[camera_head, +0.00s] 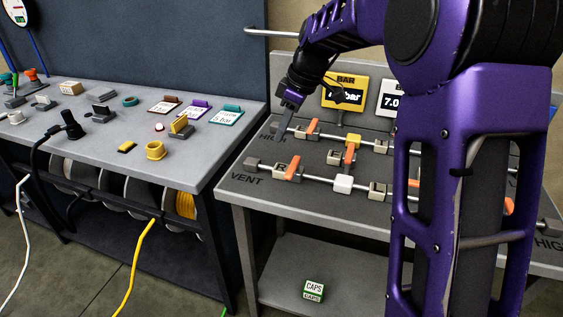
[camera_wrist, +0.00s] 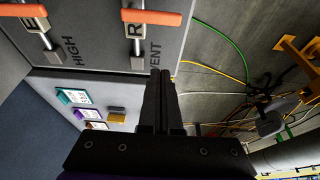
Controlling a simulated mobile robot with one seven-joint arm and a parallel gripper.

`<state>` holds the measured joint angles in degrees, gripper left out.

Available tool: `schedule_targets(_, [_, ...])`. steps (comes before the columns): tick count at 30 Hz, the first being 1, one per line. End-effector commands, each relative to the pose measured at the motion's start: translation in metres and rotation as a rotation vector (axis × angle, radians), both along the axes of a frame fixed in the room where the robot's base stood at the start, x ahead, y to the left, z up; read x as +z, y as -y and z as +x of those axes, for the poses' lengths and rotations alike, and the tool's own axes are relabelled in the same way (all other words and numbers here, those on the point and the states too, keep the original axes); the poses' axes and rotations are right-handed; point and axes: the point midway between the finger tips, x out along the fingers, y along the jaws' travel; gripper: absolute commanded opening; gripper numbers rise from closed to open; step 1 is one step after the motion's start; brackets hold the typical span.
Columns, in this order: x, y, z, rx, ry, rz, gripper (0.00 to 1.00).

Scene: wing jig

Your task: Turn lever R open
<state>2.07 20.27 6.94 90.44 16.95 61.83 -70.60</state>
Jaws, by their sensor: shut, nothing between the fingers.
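Lever R is an orange handle (camera_head: 293,168) on a block marked R, on the lower pipe near the VENT label. In the wrist view its orange handle (camera_wrist: 158,18) lies across the pipe, beside the R block (camera_wrist: 134,30). My gripper (camera_head: 283,124) is at the left end of the upper pipe in the head view, up and left of lever R and apart from it. In the wrist view my gripper's fingers (camera_wrist: 160,74) are together and empty, pointing toward the panel edge below the VENT label. Lever R is not touched.
Another orange lever (camera_head: 313,126) sits on the upper HIGH pipe close to my gripper. A yellow gauge sign (camera_head: 345,91) stands behind. The left bench (camera_head: 225,150) holds coloured cards and blocks. My arm hides the right part of the panel. Cables lie on the floor (camera_wrist: 225,65).

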Motion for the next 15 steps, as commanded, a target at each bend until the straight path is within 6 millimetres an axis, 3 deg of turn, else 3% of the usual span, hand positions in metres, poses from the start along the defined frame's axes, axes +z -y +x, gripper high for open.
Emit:
schedule_targets(8, [-0.011,-0.004,0.002,0.000,0.000,-0.001,0.00])
schedule_targets(15, [-0.055,-0.017,0.007,0.000,-0.003,-0.002,0.00])
